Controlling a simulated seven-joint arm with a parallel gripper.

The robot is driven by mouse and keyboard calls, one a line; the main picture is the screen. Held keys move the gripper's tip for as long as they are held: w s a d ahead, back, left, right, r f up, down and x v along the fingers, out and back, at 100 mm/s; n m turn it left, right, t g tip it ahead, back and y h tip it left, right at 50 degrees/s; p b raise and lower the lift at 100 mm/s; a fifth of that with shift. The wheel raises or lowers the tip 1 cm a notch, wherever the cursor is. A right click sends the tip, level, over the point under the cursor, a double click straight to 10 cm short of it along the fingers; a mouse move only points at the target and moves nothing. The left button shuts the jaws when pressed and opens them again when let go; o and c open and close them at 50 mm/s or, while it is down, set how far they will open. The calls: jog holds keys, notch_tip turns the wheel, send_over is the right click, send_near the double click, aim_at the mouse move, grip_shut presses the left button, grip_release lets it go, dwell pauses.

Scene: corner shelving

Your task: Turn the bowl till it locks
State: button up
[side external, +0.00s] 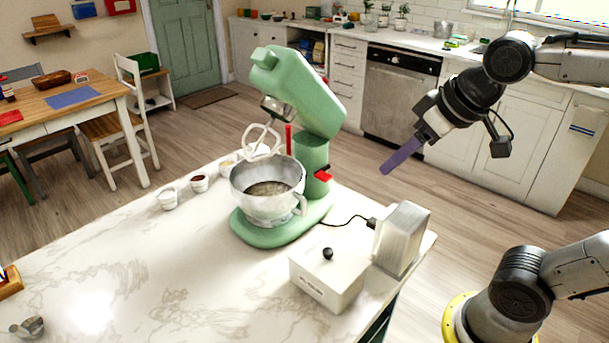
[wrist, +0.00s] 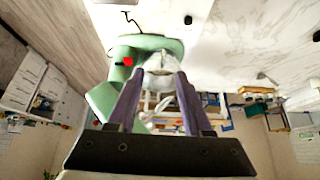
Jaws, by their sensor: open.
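The silver metal bowl (side external: 262,210) sits upright on the base of the green stand mixer (side external: 315,95), with its handle toward the right. Something grainy lies inside it; whether it is locked I cannot tell. The mixer head is tilted up and a pale beater (side external: 262,140) hangs above the bowl. My gripper (side external: 387,170), with purple fingers, is in the air to the right of the mixer, clear of the bowl. In the wrist view, which looks upside down, my gripper (wrist: 158,73) is open and empty, with the bowl (wrist: 159,60) beyond its fingertips.
A white box with a black knob (side external: 325,280) and a metal block (side external: 402,238) stand at the counter's right end, near a black cord. Small cups (side external: 199,182) stand left of the mixer. The marble counter's (side external: 150,270) left part is mostly clear.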

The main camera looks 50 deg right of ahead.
jog(key=w+f+g, duration=0.1)
jog(key=w+f, duration=0.1)
jog(key=w, duration=1)
jog(key=g, duration=0.1)
send_near(304, 197)
jog(key=shift+g, duration=0.8)
jog(key=shift+w+x, duration=0.2)
jog(key=shift+x, duration=1.35)
jog(key=shift+w+x, duration=0.2)
jog(key=shift+x, duration=1.4)
jog(key=shift+w+x, duration=0.2)
jog(key=shift+x, duration=1.35)
jog(key=shift+r, duration=0.1)
grip_shut()
jog(key=shift+w, duration=0.1)
